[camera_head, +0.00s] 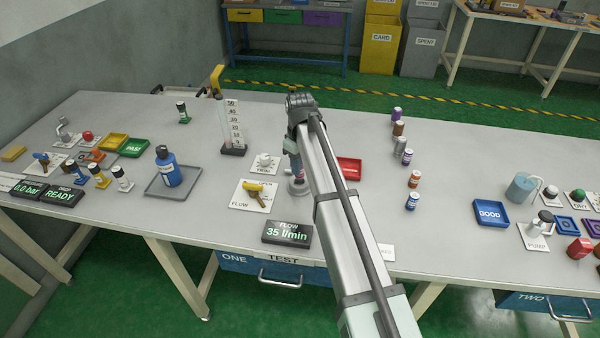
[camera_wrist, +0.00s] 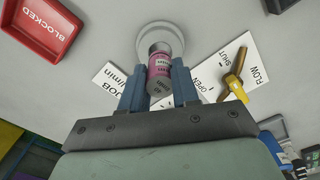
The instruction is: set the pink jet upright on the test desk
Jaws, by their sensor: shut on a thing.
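The pink jet (camera_wrist: 160,66) is a small cylinder with a pink label band and grey ends. My gripper (camera_wrist: 158,88) is shut on it, one blue finger on each side. In the wrist view its far end overlaps a pale round seat (camera_wrist: 201,47); I cannot tell whether they touch. In the head view my gripper (camera_head: 296,170) points down over the same seat (camera_head: 299,189) on the test desk (camera_head: 215,225), and my arm hides most of the jet.
The red BLOCKED tray (camera_head: 349,169) is right of my gripper. The FLOW display (camera_head: 287,233) is in front. Several jets (camera_head: 407,156) stand further right.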

